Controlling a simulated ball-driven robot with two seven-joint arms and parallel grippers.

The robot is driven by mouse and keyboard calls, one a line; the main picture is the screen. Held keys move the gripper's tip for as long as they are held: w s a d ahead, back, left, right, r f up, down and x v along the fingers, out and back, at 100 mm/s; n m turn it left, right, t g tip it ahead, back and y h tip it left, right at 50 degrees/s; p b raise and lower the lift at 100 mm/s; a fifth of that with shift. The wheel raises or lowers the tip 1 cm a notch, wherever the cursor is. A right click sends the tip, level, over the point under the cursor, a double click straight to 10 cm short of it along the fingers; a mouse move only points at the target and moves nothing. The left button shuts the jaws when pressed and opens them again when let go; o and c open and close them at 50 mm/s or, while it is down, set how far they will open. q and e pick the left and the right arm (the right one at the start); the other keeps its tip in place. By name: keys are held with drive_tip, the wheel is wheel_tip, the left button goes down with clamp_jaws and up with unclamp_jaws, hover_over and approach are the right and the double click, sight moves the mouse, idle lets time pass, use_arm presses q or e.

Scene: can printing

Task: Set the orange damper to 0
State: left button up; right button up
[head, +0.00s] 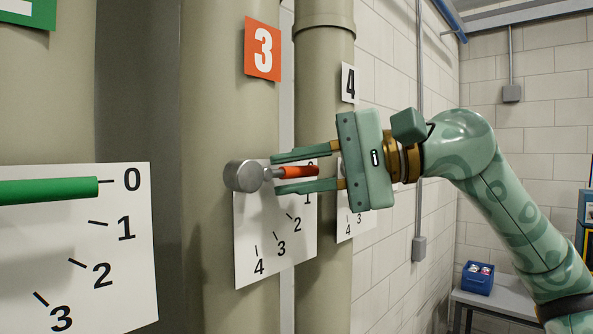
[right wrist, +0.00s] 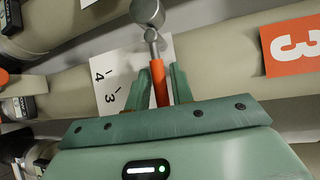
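The orange damper's lever has a grey round pivot (head: 245,176) and an orange handle (head: 298,172). It points right, nearly level, toward the partly hidden 0 on its white scale plate (head: 262,240); the 1 to 4 marks lie below. An orange sign (head: 262,50) with a 3 hangs above. My right gripper (head: 275,173) is open, one finger above and one below the handle, with gaps visible. The right wrist view also shows the handle (right wrist: 159,88) between the fingers (right wrist: 160,70). My left gripper is not in view.
A green lever (head: 50,189) on its own scale plate (head: 80,255) is at the left, near 0. Another pipe with a 4 sign (head: 348,83) stands behind my right gripper. A blue crate (head: 478,277) sits on a bench at the right.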

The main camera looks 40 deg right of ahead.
idle(0.4)
drive_tip(key=shift+s+d+b, duration=0.25)
drive_tip(key=shift+b, duration=0.1)
drive_tip(key=b+v, duration=0.2)
drive_tip(key=v, duration=0.1)
drive_tip(key=b+v, duration=0.1)
drive_tip(key=v, duration=0.1)
drive_tip(key=shift+s+d+f+b, duration=0.2)
drive_tip(key=shift+b, duration=0.1)
drive_tip(key=b, duration=0.2)
approach(304, 175)
drive_tip(key=v, duration=0.5)
drive_tip(key=shift+s+d+r, duration=0.2)
drive_tip(key=shift+s+r, duration=0.05)
drive_tip(key=shift+w, duration=0.1)
